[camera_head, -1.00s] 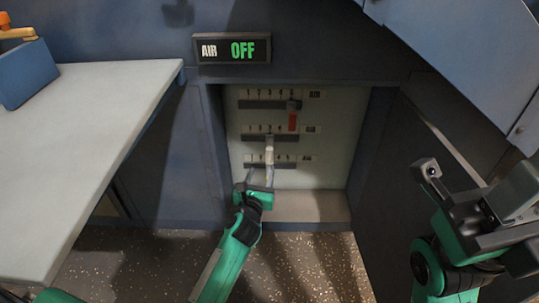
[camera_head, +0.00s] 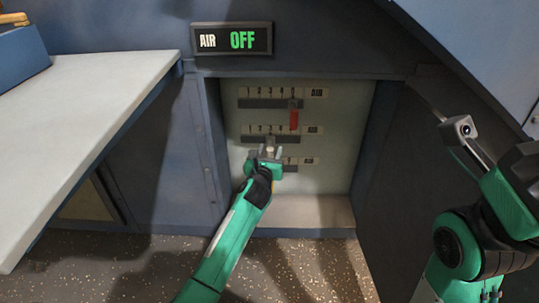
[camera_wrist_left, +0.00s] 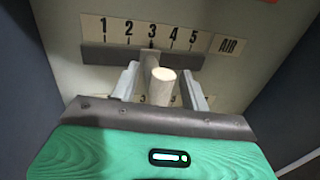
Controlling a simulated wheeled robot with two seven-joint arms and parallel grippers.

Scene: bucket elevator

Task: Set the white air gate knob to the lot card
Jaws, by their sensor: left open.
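The white air gate knob (camera_wrist_left: 161,86) is a pale round peg in the left wrist view. It stands on the slot under a 1-to-5 scale plate (camera_wrist_left: 140,31) marked AIR, with its stem near the 3. My left gripper (camera_head: 267,153) is open, and its fingers (camera_wrist_left: 162,84) lie on either side of the knob, with a gap visible at least on the right. In the head view the gripper mostly hides the knob. My right gripper (camera_head: 490,150) is at the right, away from the panel; its jaw state is unclear. I see no lot card.
A sign (camera_head: 232,39) reads AIR OFF above the recessed panel (camera_head: 340,110). A red knob (camera_head: 294,119) hangs from the top slot. A lower scale (camera_head: 305,161) is partly hidden by my gripper. A pale table (camera_head: 100,90) stands left; the recess has side walls.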

